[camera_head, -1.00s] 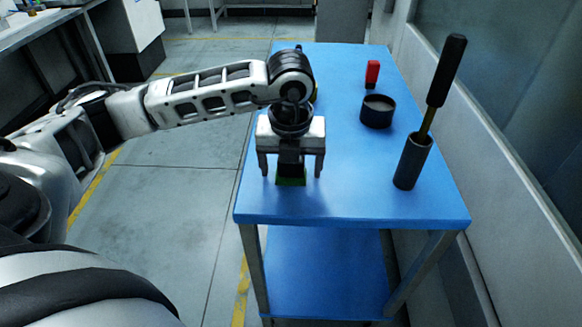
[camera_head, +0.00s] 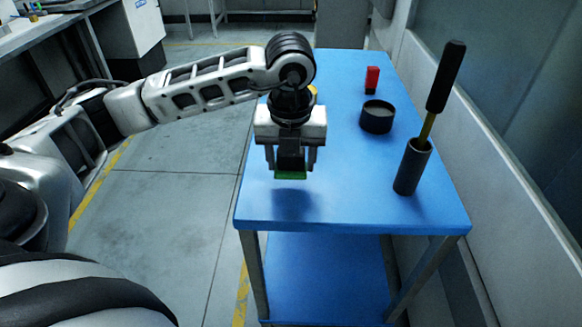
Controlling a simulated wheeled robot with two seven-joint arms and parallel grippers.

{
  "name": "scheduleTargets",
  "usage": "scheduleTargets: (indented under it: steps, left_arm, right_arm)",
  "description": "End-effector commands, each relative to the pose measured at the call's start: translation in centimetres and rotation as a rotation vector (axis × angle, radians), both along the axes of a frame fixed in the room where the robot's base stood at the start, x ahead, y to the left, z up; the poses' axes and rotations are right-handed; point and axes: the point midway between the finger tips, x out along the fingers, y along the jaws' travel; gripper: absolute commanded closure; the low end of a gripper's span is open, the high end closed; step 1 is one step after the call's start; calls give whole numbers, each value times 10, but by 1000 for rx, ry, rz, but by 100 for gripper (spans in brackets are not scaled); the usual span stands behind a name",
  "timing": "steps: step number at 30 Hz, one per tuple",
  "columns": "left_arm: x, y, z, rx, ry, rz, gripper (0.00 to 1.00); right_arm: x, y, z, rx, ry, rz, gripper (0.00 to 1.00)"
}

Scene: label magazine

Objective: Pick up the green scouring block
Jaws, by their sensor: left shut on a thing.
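The green scouring block (camera_head: 291,175) shows as a thin green strip with a dark part above it, between the fingers of my left gripper (camera_head: 291,168). The gripper is shut on the block and points down. The block hangs a little above the blue table (camera_head: 345,205), and a shadow lies on the table below it. The gripper's fingers hide part of the block. My right gripper is not in view.
A dark round bowl (camera_head: 376,118) and a red object (camera_head: 372,80) stand on the table to the right. A dark cylinder (camera_head: 411,168) holds a long black-handled tool (camera_head: 445,78). A wall runs along the table's right side. The front left of the tabletop is clear.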

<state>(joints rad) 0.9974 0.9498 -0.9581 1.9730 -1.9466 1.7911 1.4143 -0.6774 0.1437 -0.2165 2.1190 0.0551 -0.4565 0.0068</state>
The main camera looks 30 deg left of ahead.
Motion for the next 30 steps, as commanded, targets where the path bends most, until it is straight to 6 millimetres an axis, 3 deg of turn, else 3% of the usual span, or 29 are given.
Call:
scheduleTargets:
  steps: [8,12,21,30]
  left_arm:
    - [-48,-18,62,1,-8,-6,69]
    - [-83,-29,78,2,-6,-6,69]
    - [-125,-45,96,1,-3,-3,69]
    - [-132,-47,98,1,1,0,69]
  right_arm:
    - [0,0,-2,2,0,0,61]
    - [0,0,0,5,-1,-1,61]
    - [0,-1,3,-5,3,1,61]
    - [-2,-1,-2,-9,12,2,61]
